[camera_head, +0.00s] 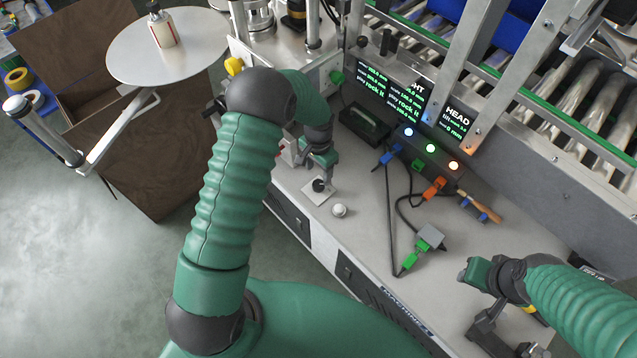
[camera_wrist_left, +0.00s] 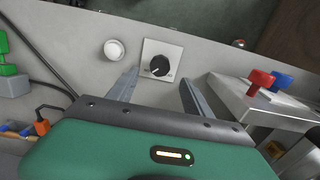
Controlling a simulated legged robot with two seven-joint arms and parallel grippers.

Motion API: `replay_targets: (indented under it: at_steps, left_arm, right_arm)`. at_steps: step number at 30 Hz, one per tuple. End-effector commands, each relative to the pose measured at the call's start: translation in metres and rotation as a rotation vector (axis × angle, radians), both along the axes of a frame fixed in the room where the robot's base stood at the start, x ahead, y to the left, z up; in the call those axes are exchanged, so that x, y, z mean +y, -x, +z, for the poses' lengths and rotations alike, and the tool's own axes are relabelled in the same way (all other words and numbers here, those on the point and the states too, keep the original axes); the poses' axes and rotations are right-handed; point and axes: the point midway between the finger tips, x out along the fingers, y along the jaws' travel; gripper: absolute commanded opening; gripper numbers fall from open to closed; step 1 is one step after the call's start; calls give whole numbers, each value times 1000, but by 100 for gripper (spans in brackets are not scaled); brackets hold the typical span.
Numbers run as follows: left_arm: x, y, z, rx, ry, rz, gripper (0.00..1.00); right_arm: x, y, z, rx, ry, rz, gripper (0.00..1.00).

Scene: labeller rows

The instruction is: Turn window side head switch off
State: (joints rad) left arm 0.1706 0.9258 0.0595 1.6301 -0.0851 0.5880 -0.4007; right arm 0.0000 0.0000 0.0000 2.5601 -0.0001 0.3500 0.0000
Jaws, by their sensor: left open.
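A black rotary knob on a square white plate (camera_head: 316,191) sits on the grey bench top, below my left gripper (camera_head: 322,170). In the left wrist view the knob (camera_wrist_left: 160,66) has a pale pointer mark and sits just beyond and between the two fingers. My left gripper is open and empty there (camera_wrist_left: 159,78); contact with the knob is not visible. A white round button (camera_head: 339,210) is beside the plate, and it also shows in the left wrist view (camera_wrist_left: 114,49). My right gripper (camera_head: 487,318) is at the lower right, its jaws unclear.
Cables with a green plug (camera_head: 411,261) and an orange plug (camera_head: 434,188) lie right of the knob. Red and blue valve handles (camera_wrist_left: 261,79) rise beside my left gripper. A round table (camera_head: 190,50) stands back left.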

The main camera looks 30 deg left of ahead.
Motion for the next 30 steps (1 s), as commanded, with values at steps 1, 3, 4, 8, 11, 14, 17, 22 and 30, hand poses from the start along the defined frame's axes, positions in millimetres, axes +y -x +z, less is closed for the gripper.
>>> replay_targets:
  at_steps: [1, 3, 4, 8, 11, 14, 17, 22, 30]
  left_arm:
    - [0, 2, -16, 5, 0, 0, 59]
    - [0, 1, -33, 3, 0, 0, 59]
    - [0, 1, -39, 3, 0, 0, 59]
    - [0, 1, -61, 1, 0, 1, 59]
    - [0, 1, -70, 0, -1, 0, 59]
    - [0, 0, -72, -1, -1, 0, 59]
    - [0, 0, -72, -1, -1, 0, 59]
    - [0, 0, -72, -1, -1, 1, 48]
    - [0, 0, -72, -1, -1, 1, 13]
  right_arm:
    - [0, 0, -3, 0, 0, 0, 36]
    - [0, 0, -4, 0, 0, 0, 36]
    - [0, 0, -5, 0, 0, 0, 36]
    - [0, 0, -7, 0, 0, 0, 36]
    - [0, 0, -7, 0, 0, 0, 36]
    - [0, 0, -7, 0, 0, 0, 36]
    - [0, 0, -7, 0, 0, 0, 36]
    - [0, 0, -7, 0, 0, 0, 36]
    - [0, 0, -7, 0, 0, 0, 36]
